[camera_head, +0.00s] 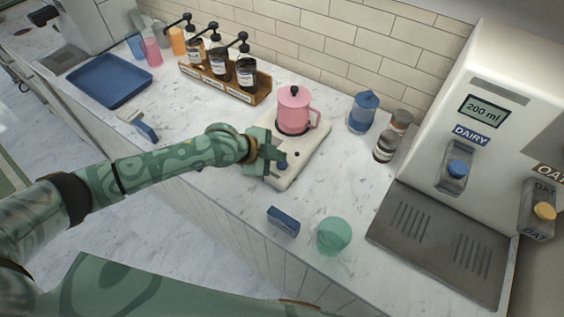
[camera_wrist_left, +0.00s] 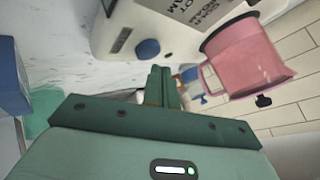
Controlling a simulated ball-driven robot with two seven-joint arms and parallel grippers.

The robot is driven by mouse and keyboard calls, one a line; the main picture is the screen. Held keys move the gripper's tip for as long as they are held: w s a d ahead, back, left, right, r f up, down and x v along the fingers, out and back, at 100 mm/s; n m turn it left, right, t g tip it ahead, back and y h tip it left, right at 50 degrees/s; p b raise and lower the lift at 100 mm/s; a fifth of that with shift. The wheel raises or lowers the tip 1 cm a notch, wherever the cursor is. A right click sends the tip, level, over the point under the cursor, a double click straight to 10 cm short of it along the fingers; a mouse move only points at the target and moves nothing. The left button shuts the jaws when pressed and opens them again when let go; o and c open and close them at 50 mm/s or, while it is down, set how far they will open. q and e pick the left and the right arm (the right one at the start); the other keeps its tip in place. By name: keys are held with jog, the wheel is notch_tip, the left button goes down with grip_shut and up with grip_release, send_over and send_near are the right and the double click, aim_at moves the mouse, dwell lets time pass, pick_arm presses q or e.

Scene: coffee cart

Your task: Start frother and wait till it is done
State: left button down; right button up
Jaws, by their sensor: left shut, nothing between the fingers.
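The pink frother jug (camera_head: 293,110) with a dark-knobbed lid stands upright on its white base (camera_head: 314,151) on the counter. The base has a blue knob (camera_head: 282,165) at its front, which also shows in the left wrist view (camera_wrist_left: 148,49). My left gripper (camera_head: 277,153) is shut and empty, with its fingertips over the front of the base close to the knob. In the left wrist view the closed fingers (camera_wrist_left: 161,80) sit beside the knob with a visible gap; I cannot tell the depth. The pink jug (camera_wrist_left: 247,60) shows at the right there. My right gripper is not in view.
A milk dispenser (camera_head: 487,110) with a grey drip tray (camera_head: 399,248) stands at the right. A dark blue box (camera_head: 283,221) and a green cup (camera_head: 333,236) are near the front edge. A syrup rack (camera_head: 209,86), a blue tray (camera_head: 92,83) and a blue jar (camera_head: 363,113) stand around.

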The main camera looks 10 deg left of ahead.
aim_at(278, 165)
pick_arm(q)
jog(key=shift+f, duration=0.15)
jog(key=shift+f, duration=0.25)
jog(key=shift+f+b, duration=0.45)
jog(key=shift+f, duration=0.1)
dwell(0.9)
jog(key=shift+r, duration=0.1)
jog(key=shift+r+p, duration=0.9)
jog(key=shift+p, duration=0.05)
notch_tip(278, 165, up, 5)
jog(key=p, duration=0.5)
jog(key=shift+r, duration=0.1)
